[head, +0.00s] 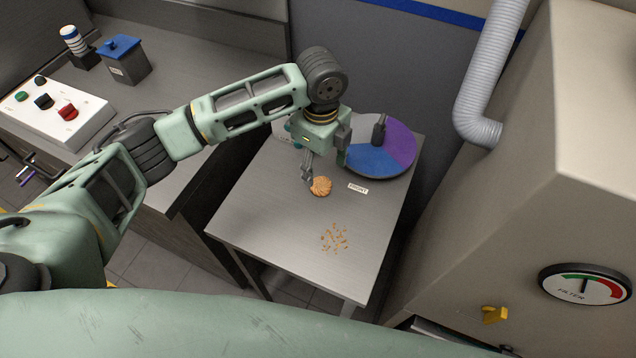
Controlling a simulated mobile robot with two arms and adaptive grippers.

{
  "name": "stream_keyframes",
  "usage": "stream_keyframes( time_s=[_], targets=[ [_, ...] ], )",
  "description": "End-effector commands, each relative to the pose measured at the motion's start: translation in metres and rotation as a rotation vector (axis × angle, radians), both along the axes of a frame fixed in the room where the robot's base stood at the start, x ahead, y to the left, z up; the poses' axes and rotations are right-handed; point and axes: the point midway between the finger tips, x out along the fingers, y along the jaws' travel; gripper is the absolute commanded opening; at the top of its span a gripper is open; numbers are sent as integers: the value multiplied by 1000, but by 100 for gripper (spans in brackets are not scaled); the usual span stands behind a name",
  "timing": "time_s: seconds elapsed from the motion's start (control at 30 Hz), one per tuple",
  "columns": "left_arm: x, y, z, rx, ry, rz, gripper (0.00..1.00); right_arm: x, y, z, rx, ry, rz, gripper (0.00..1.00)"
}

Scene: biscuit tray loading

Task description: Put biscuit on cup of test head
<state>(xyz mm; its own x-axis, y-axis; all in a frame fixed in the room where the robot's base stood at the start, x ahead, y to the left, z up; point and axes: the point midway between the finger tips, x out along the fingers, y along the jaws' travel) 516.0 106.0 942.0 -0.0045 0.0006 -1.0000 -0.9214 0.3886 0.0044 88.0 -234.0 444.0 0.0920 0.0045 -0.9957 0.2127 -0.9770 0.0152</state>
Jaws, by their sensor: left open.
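A golden shell-shaped biscuit (321,187) lies on the steel table (270,215), near the middle. My left gripper (324,168) is open just behind and above the biscuit. One finger comes down at the biscuit's left edge, and the other shows farther right. I cannot tell whether a finger touches it. The test head and its cup cannot be made out; a pale part with a label behind my left gripper is mostly hidden. My right gripper is not in view.
A round disc with grey, purple and blue sectors (397,141) sits at the table's back right, with a dark knob on it. A FRONT label (358,188) and scattered crumbs (335,238) lie on the table. A cabinet with a filter gauge (585,285) stands right.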

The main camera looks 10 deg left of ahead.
Motion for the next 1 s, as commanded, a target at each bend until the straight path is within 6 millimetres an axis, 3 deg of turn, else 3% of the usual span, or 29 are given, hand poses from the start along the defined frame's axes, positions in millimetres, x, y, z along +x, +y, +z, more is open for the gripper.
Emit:
stream_keyframes(
  time_s=[0.5,0.77,1.0],
  targets=[
    [-2,1,-65,0,-3,-1,59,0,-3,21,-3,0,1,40],
    [-1,1,-69,-1,-5,-3,59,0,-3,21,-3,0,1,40],
    [-1,1,-69,0,-5,-3,39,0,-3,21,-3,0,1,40]
  ],
)
